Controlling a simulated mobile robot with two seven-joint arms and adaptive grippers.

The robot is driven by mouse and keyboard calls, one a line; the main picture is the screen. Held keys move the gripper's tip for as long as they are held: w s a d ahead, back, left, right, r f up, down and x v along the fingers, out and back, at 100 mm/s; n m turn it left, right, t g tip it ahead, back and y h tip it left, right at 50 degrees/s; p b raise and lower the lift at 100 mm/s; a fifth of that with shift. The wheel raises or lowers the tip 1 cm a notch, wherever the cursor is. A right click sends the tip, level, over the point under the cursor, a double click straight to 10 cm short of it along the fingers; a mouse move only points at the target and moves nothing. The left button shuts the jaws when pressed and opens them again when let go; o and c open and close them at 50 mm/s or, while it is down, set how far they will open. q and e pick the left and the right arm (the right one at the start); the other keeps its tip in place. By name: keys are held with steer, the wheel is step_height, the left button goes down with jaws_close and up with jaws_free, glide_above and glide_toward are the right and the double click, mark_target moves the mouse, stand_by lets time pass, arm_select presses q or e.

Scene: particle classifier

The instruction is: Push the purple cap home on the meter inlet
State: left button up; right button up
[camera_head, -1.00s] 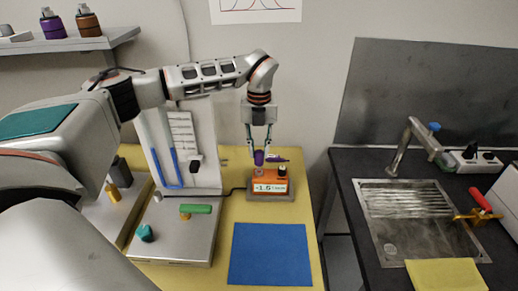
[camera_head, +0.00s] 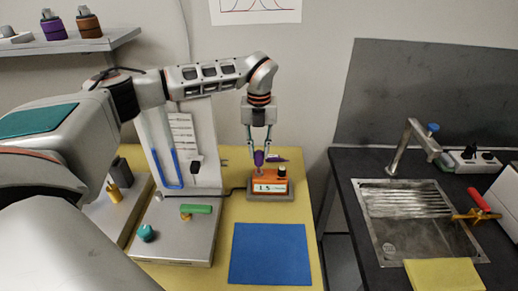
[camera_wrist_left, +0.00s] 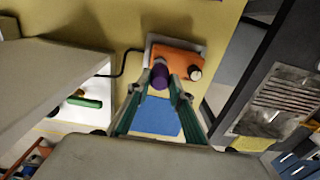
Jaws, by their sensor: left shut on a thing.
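The orange meter (camera_head: 268,186) sits on a grey base on the yellow table, with a small display on its front and a black knob on its top right. My left gripper (camera_head: 259,153) points down over the meter's top left and is shut on the purple cap (camera_head: 259,158). The cap is upright at the inlet; how far down it sits cannot be told. In the left wrist view the cap (camera_wrist_left: 160,76) lies between the green-edged fingers, in front of the meter (camera_wrist_left: 178,60), and hides the inlet. My right gripper is not in view.
A grey stand with a blue-filled tube (camera_head: 172,168) and a green-handled valve (camera_head: 196,209) is at left. A sink bench is at right.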

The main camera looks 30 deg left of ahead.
mark_target(259, 153)
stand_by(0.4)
arm_select(q)
steer(key=shift+f+b, duration=0.35)
steer(key=shift+f, duration=0.8)
steer(key=shift+s+f, duration=0.15)
steer(key=shift+f, duration=0.35)
steer(key=shift+r, duration=0.15)
steer(key=shift+r+p, duration=0.4)
steer(key=shift+r, duration=0.05)
steer(key=shift+r+p, duration=0.3)
steer(key=shift+r, duration=0.2)
